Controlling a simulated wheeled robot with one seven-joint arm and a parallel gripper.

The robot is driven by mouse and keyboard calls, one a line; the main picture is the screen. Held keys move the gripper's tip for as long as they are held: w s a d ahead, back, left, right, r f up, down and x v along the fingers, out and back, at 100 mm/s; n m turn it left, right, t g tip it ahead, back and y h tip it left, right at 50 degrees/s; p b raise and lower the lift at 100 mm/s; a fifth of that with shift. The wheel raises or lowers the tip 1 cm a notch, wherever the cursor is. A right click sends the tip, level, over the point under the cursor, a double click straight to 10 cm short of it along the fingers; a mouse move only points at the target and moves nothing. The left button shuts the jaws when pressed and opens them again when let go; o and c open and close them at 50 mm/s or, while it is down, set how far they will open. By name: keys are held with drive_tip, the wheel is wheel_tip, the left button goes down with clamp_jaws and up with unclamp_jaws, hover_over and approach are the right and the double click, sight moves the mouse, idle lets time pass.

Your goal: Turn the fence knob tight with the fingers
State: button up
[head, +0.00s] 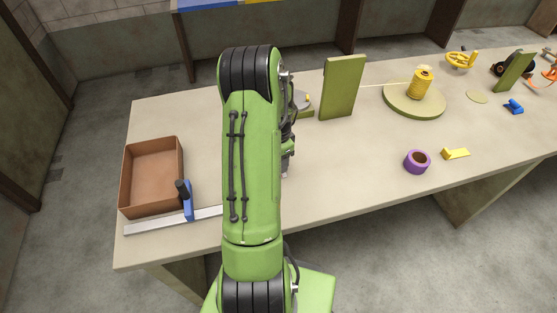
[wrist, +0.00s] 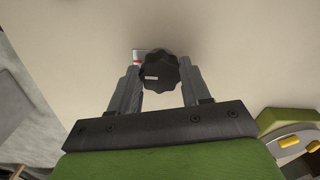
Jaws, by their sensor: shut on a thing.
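The fence knob (wrist: 158,72) is black with a lobed rim and a small pale mark, seen in the wrist view. My gripper (wrist: 161,84) is shut on it, with one finger on each side. In the head view my own arm hides the knob and the gripper.
A brown open box (head: 152,176) stands at the table's left, with a blue clamp (head: 187,201) on a metal bar (head: 160,224) beside it. A green upright panel (head: 342,87), a yellow spool (head: 421,84) and purple tape (head: 417,161) stand to the right.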

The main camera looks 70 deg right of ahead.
idle(0.4)
drive_tip(key=o, duration=1.1)
drive_tip(key=shift+c, duration=0.2)
wheel_tip(320, 180, up, 16)
drive_tip(key=p, duration=0.2)
drive_tip(key=shift+f, duration=0.1)
